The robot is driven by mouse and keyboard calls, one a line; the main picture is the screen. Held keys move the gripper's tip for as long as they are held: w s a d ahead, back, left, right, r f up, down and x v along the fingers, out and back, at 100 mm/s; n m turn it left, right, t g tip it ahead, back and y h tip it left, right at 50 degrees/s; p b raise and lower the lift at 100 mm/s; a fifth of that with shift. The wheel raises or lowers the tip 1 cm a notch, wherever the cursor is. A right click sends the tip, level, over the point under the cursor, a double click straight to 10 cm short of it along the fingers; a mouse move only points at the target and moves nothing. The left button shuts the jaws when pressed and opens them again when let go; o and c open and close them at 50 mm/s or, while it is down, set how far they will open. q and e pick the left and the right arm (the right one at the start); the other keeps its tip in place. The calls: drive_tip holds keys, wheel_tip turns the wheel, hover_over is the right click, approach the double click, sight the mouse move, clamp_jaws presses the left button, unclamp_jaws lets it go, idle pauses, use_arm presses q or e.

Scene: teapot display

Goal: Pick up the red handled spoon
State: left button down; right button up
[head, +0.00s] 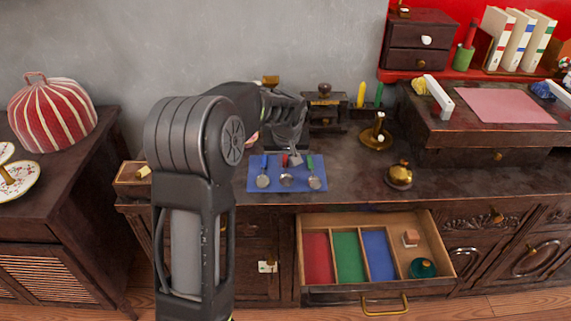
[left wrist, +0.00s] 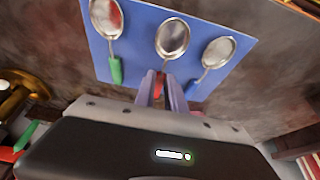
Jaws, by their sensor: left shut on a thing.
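The red-handled spoon (head: 286,179) lies in the middle of a blue mat (head: 304,166), its bowl toward the front. In the left wrist view its metal bowl (left wrist: 172,38) shows, and its red handle (left wrist: 158,86) is between my fingers. My left gripper (head: 293,158) is shut on that handle, low over the mat. In the left wrist view the fingertips (left wrist: 161,82) hide part of the handle. I cannot tell whether the spoon is clear of the mat. My right gripper is not in view.
A blue-handled spoon (head: 263,180) and a green-handled spoon (head: 314,182) lie on either side. Below, an open drawer (head: 433,246) has red, green and blue compartments. A brass bell (head: 399,176) and candle holder (head: 376,138) stand right of the mat.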

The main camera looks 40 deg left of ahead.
sight(286, 165)
use_arm(q)
wheel_tip(286, 165, up, 9)
drive_tip(key=p, duration=0.1)
drive_tip(key=shift+d, duration=0.1)
idle(0.6)
